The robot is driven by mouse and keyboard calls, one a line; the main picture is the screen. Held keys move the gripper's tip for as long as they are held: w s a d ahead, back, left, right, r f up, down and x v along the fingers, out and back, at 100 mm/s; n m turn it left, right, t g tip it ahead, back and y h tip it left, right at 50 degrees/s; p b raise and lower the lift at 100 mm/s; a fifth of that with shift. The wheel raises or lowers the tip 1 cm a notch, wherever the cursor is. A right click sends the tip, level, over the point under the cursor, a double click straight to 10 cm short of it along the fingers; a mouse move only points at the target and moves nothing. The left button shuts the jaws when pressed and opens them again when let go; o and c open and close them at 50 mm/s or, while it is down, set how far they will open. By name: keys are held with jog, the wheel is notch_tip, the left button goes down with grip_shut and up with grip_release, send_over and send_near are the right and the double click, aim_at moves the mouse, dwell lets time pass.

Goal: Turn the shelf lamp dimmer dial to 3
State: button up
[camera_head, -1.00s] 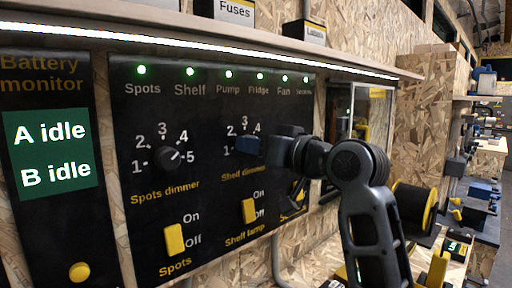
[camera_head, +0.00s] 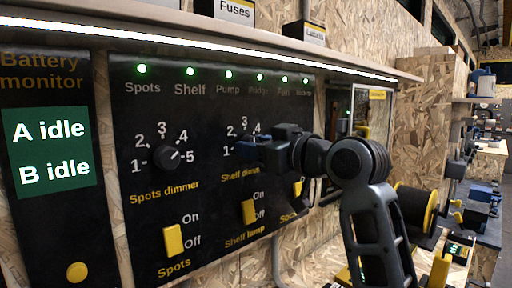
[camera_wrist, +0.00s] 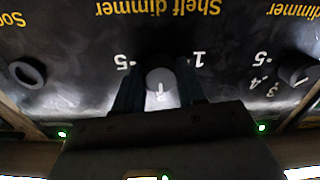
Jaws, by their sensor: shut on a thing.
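The shelf dimmer dial (camera_wrist: 160,78) is a round grey knob on the black panel, seen upside down in the wrist view. My gripper (camera_wrist: 158,92) has a finger on each side of it and is shut on it. A white pointer line on the knob faces the bottom of that view, towards a partly hidden figure that looks like the 3. The 5 and the 1 show to either side. In the head view my gripper (camera_head: 250,151) hides the dial and part of its label. The yellow shelf lamp switch (camera_head: 249,211) sits below, between On and Off.
The spots dimmer (camera_head: 167,157) is to the left, its pointer towards upper right, with the yellow spots switch (camera_head: 174,240) below. A shelf edge with a light strip (camera_head: 200,50) juts out above the panel. The battery monitor (camera_head: 48,145) is at far left.

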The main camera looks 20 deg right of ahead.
jog(key=o, duration=1.1)
jog(key=shift+c, duration=0.2)
jog(key=v, duration=0.7)
jog(key=shift+s+d, duration=0.15)
jog(key=shift+s, duration=0.25)
jog(key=shift+f, duration=0.1)
